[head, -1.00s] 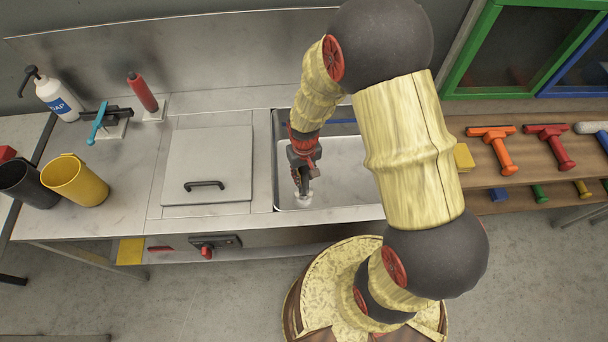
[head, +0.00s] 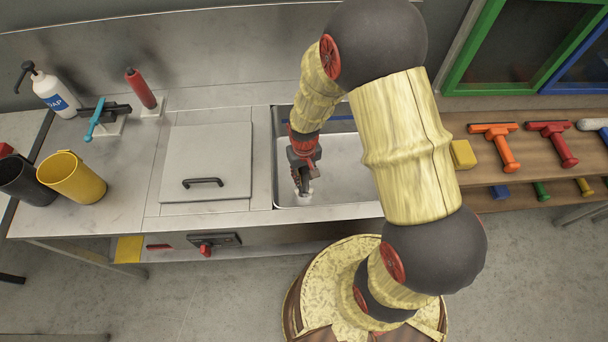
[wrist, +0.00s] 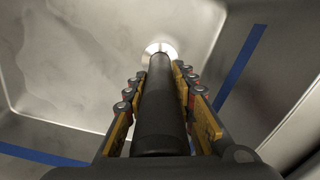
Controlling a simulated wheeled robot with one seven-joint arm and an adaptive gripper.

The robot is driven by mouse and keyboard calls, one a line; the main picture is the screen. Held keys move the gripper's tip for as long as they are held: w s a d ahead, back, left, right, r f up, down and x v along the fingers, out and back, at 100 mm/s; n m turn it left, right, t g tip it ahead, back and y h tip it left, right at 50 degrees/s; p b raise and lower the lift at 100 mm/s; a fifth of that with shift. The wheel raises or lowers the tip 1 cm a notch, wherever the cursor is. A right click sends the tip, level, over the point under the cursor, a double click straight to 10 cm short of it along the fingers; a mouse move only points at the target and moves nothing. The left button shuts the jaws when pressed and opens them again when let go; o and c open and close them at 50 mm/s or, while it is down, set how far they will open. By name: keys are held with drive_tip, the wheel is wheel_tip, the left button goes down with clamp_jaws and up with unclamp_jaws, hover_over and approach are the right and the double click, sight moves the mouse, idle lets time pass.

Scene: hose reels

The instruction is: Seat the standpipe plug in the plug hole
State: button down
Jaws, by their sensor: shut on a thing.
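My gripper (wrist: 160,100) is shut on the standpipe plug (wrist: 160,110), a dark, smooth cylinder seen between the finger pads in the wrist view. The plug points away from the wrist towards the bright, pale round plug hole (wrist: 161,48) in the sink floor. The pipe's far end overlaps the near edge of this ring. I cannot tell whether it is in the hole or above it. In the head view my gripper (head: 302,180) points down inside the sink, near its left front corner, with a small pale patch at its tip.
The steel sink (head: 345,200) has raised walls close to my gripper, with blue stripes along them. A flat lid (head: 208,155) with a black handle lies left of it. A yellow cup (head: 75,180) and a soap bottle (head: 52,92) stand further left. Squeegees (head: 497,145) lie on the right shelf.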

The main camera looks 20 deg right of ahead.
drive_tip(key=shift+f+b, duration=0.4)
drive_tip(key=shift+f, duration=0.3)
drive_tip(key=c, duration=1.5)
unclamp_jaws()
drive_tip(key=shift+o, duration=0.5)
wheel_tip(320, 180, up, 12)
drive_tip(key=shift+s, duration=0.3)
drive_tip(key=s+r+t, duration=0.2)
drive_tip(key=s+r, duration=0.4)
drive_tip(key=r, duration=0.7)
drive_tip(key=s+r+t, duration=0.3)
drive_tip(key=s+r, duration=0.4)
drive_tip(key=r, duration=0.6)
drive_tip(key=shift+t, duration=0.3)
